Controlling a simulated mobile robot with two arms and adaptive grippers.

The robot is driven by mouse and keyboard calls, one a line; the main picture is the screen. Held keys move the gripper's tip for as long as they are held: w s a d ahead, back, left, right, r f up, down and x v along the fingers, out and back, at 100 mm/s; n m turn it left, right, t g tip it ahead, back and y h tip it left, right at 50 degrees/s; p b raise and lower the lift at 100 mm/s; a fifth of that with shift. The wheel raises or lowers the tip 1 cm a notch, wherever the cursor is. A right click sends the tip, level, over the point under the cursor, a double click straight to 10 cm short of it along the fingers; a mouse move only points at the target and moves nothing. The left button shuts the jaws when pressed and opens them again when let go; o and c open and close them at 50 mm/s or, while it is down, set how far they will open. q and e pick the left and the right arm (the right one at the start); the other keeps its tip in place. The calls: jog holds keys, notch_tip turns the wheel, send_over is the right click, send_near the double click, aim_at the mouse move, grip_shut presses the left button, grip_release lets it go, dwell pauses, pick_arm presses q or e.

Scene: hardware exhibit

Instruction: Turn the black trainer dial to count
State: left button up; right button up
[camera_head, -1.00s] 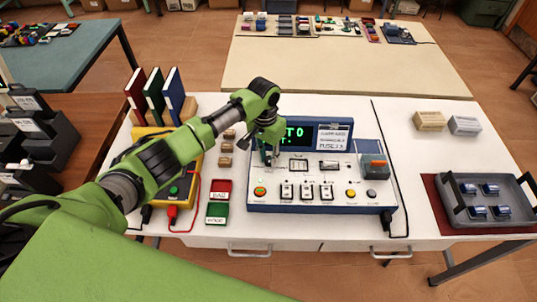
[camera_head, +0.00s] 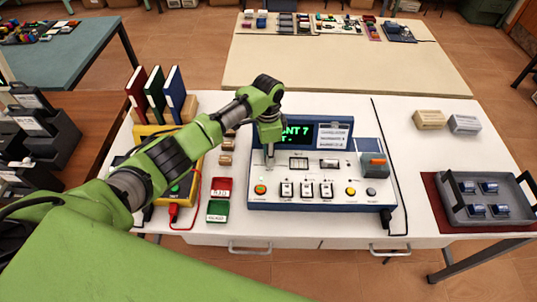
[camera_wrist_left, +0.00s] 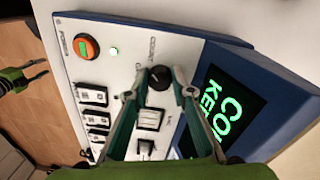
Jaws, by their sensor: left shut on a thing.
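The trainer (camera_head: 325,195) is a white and blue panel on the bench, with a dark display (camera_head: 315,134) in green letters. In the head view the display reads partly "NT 7"; the arm covers its left part. The black dial (camera_wrist_left: 159,78) shows in the left wrist view between my left fingertips, its pointer mark visible. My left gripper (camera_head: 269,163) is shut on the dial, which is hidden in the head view.
Round buttons and several switches (camera_head: 306,191) line the trainer's front. Red and green trays (camera_head: 218,211) and a yellow meter (camera_head: 152,131) stand at its left. A grey tray (camera_head: 510,211) with several blue parts is at the right. A black cable (camera_head: 393,165) runs beside the trainer.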

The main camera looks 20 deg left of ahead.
pick_arm(q)
jog(key=shift+m, duration=0.3)
jog(key=o, duration=1.1)
notch_tip(320, 180, up, 12)
jog(key=shift+w, duration=0.35)
jog(key=shift+a, duration=0.1)
